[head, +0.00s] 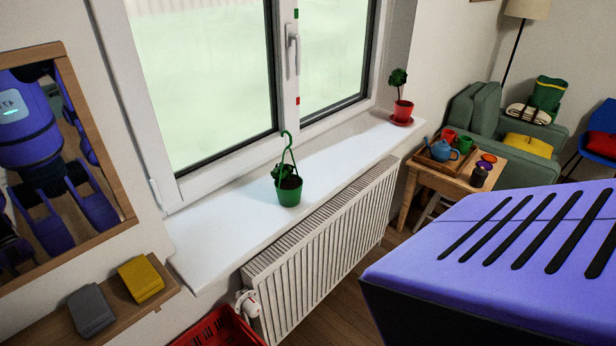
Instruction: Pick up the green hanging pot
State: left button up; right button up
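The green hanging pot (289,193) stands upright on the white windowsill (225,236), near its front edge. It holds dark soil and a small green plant on its left side. A green hanger rises from the pot and ends in an open hook at the top, in front of the window frame. Nothing covers the pot. Neither of my grippers shows directly in the head view.
A red pot (403,110) with a plant stands at the sill's far end. A white radiator (325,245) is below the sill. A red crate (218,328) is on the floor. A mirror (118,190) and a wooden shelf (135,308) are at left. A purple vented part of mine fills the lower right.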

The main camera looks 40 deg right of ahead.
aim_at(289, 186)
jog(key=z, duration=1.3)
